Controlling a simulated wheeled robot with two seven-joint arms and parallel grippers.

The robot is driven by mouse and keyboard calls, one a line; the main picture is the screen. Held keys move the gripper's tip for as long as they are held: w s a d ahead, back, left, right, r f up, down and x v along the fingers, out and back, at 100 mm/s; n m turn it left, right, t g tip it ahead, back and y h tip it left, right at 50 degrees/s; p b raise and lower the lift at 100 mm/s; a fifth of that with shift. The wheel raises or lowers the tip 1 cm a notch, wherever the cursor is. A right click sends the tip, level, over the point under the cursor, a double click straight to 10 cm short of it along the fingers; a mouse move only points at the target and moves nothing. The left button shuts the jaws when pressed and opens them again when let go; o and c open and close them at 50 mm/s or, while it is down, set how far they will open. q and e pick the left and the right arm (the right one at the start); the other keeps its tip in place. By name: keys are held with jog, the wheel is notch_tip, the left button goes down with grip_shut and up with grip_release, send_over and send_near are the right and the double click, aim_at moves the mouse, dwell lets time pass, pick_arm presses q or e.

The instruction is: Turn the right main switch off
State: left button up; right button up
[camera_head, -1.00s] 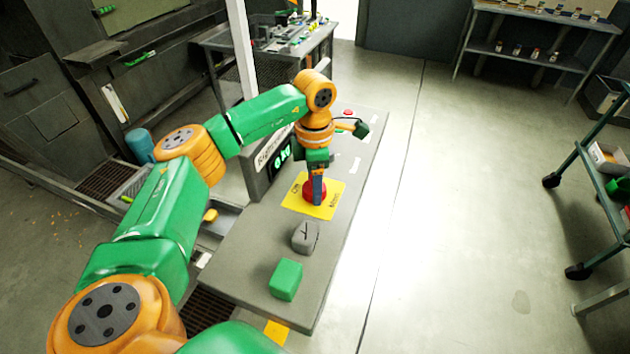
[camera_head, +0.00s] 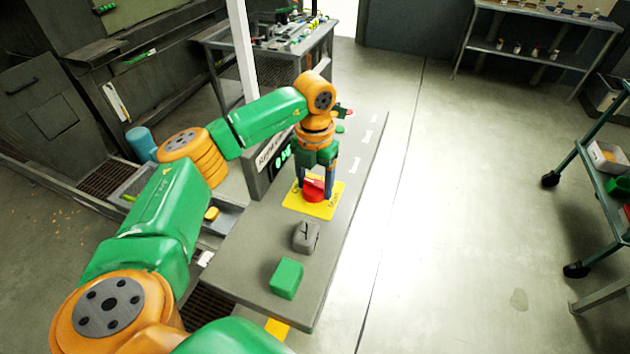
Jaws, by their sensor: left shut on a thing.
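The main switch is a red rotary knob (camera_head: 314,189) on a yellow plate (camera_head: 325,209), set in the top of a grey control panel (camera_head: 250,255). My left gripper (camera_head: 315,185) points down over the plate, with its two dark fingers on either side of the knob, shut on it. The lettering on the plate is too small to read, and part of the plate is hidden by the gripper. My right gripper does not show.
On the same panel are a grey knob (camera_head: 306,236) and a green block-like button (camera_head: 286,278) nearer me. A display with green digits (camera_head: 282,155) stands along the panel's left side. A green cart (camera_head: 590,190) stands at the right; the floor between is clear.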

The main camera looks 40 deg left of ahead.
aim_at(315, 183)
pick_arm(q)
jog(key=shift+n, duration=0.9)
jog(key=o, duration=1.4)
jog(key=shift+r, duration=0.3)
notch_tip(315, 183, up, 6)
jog(key=shift+r+b, duration=0.25)
jog(key=shift+b, duration=0.4)
